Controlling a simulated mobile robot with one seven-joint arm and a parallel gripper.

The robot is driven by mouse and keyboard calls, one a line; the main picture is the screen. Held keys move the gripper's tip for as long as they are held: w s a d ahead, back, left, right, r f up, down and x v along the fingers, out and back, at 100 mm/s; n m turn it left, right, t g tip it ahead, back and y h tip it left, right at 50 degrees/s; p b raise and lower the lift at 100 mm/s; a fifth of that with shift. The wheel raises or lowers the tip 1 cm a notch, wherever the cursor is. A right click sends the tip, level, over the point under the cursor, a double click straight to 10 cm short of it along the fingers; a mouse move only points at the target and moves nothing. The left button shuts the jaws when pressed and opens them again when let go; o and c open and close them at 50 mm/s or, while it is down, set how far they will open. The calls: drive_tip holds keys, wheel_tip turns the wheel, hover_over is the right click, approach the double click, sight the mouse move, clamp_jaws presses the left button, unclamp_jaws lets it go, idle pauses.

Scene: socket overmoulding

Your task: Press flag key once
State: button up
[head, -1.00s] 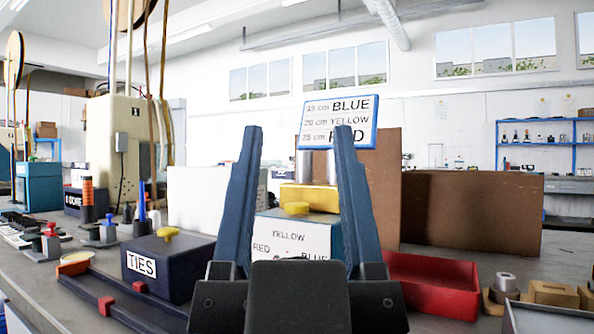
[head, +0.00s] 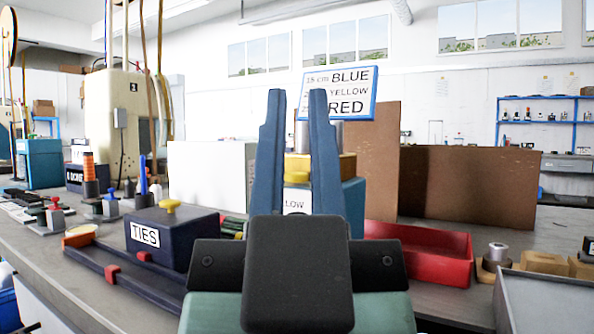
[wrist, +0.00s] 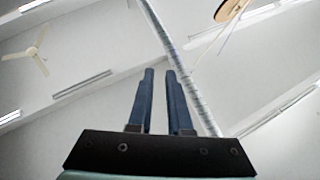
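No part that I can clearly tell as the flag key shows in either view. My gripper (head: 294,95) points upward in the middle of the head view, with its two blue fingers apart and nothing between them. The fingers also show in the wrist view (wrist: 160,73), against the ceiling, with a narrow gap. Behind the fingers stands a blue box with a white front (head: 297,201), whose lettering is mostly hidden; "LOW" shows. A sign (head: 350,92) reading BLUE, YELLOW, RED rises behind it.
A dark blue box marked TIES (head: 172,240) with a yellow knob (head: 170,206) stands at left, beside a dark rail with red clips (head: 112,273). A red tray (head: 440,262) lies at right, near a grey bin (head: 545,300). Brown panels (head: 470,185) stand behind.

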clamp_jaws()
idle(1.3)
